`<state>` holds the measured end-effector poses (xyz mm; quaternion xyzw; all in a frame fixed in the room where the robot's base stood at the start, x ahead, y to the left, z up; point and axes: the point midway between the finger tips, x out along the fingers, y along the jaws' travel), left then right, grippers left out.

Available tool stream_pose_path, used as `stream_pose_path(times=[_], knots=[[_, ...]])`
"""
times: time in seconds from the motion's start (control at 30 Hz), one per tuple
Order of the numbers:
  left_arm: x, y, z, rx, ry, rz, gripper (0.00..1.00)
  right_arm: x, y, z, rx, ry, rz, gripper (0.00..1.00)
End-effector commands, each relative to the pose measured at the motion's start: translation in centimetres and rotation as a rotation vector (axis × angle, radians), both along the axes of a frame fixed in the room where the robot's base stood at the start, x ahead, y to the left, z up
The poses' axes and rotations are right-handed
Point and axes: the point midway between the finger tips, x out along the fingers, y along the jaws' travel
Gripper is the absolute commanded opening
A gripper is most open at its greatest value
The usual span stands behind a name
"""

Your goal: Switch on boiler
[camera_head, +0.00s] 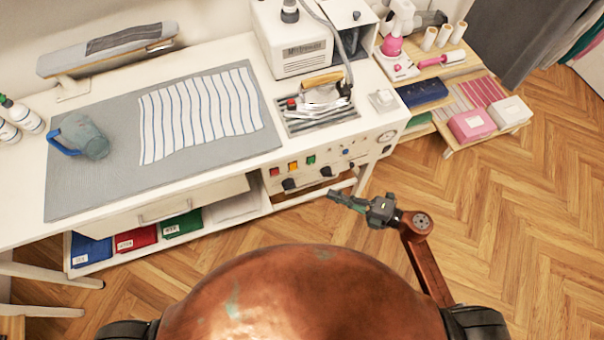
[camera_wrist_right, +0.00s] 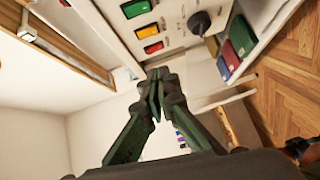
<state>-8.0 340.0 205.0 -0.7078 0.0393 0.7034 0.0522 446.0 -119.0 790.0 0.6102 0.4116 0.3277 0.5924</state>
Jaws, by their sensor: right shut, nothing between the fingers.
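The boiler (camera_head: 295,45) is a white box at the back of the ironing table. The control panel (camera_head: 335,164) on the table's front carries a red switch (camera_head: 275,172), an orange switch (camera_head: 293,166), a green switch (camera_head: 311,160) and dark knobs. In the right wrist view the green switch (camera_wrist_right: 137,8), orange switch (camera_wrist_right: 147,31) and red switch (camera_wrist_right: 154,47) lie beyond the fingertips. My right gripper (camera_head: 333,194) is shut and empty, in front of and below the panel, and appears apart from it. My left gripper is not in view.
An iron (camera_head: 325,92) rests on the table beside the boiler. A side shelf with a pink box (camera_head: 470,125) stands right. The wooden floor (camera_head: 510,230) right is clear.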

Motion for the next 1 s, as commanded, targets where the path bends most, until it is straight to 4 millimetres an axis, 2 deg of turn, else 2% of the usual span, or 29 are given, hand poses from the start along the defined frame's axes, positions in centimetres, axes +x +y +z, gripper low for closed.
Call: stream_pose_path(times=[0.13, 0.27, 0.73, 0.83, 1.0], knots=[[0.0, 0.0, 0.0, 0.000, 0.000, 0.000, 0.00, 0.2, 0.2, 0.0, 0.002, 0.000, -0.001, 0.00], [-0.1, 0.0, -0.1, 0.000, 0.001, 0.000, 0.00, 0.7, 1.3, -0.1, 0.004, 0.000, -0.002, 0.00], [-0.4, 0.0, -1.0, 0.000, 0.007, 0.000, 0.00, 4.9, 9.3, -0.9, 0.006, 0.000, -0.003, 0.00], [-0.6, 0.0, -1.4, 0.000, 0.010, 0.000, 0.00, 6.5, 9.5, -1.2, 0.004, 0.001, -0.003, 0.00], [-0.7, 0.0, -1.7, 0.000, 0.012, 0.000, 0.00, 7.9, 10.0, -1.4, 0.003, 0.002, -0.002, 0.00]])
